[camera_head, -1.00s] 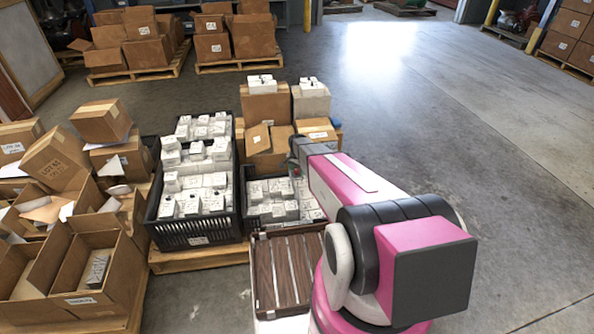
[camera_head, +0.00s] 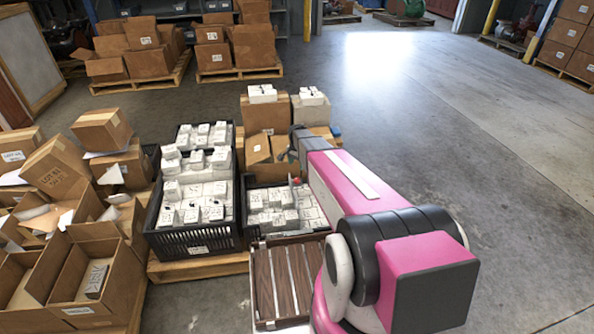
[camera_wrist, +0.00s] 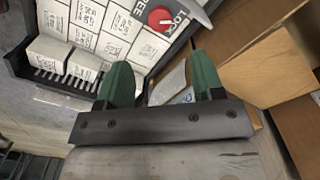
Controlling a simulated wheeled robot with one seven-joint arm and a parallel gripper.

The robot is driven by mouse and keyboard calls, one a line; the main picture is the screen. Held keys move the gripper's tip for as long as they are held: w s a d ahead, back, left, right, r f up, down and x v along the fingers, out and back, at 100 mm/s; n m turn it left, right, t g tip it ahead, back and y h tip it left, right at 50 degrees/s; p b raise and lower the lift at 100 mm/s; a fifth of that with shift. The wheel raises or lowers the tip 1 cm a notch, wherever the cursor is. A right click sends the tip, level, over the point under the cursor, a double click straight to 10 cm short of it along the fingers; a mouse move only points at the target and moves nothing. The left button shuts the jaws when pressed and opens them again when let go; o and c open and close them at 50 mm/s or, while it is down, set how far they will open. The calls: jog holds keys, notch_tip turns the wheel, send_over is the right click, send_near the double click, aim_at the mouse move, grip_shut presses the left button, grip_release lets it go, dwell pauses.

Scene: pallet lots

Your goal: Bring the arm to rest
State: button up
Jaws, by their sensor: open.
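My pink and grey arm (camera_head: 350,185) reaches forward from the lower right in the head view, above the right side of the pallet load. My gripper (camera_wrist: 163,80) shows in the wrist view with two green fingers set apart and nothing held between them. Cardboard boxes (camera_wrist: 260,55) lie close to the right of the fingers. In the head view the fingertips are mostly hidden behind the arm.
A large black crate (camera_head: 195,240) of white boxes stands left of the arm, and a smaller black crate (camera_head: 250,228) is beside it. A brown slatted crate (camera_head: 268,290) is in front. Open cartons (camera_head: 85,285) crowd the left. The floor (camera_head: 480,150) at right is clear.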

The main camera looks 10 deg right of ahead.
jog(key=shift+r, duration=0.4)
jog(key=shift+s, duration=0.1)
jog(key=s+r+n, duration=0.3)
jog(key=s+r, duration=0.1)
jog(key=s, duration=0.5)
jog(key=s+r+n, duration=0.3)
jog(key=s+r, duration=0.2)
jog(key=s, duration=0.5)
jog(key=s+r+n, duration=0.3)
jog(key=s+r, duration=0.2)
jog(key=s, duration=0.4)
jog(key=shift+s, duration=0.3)
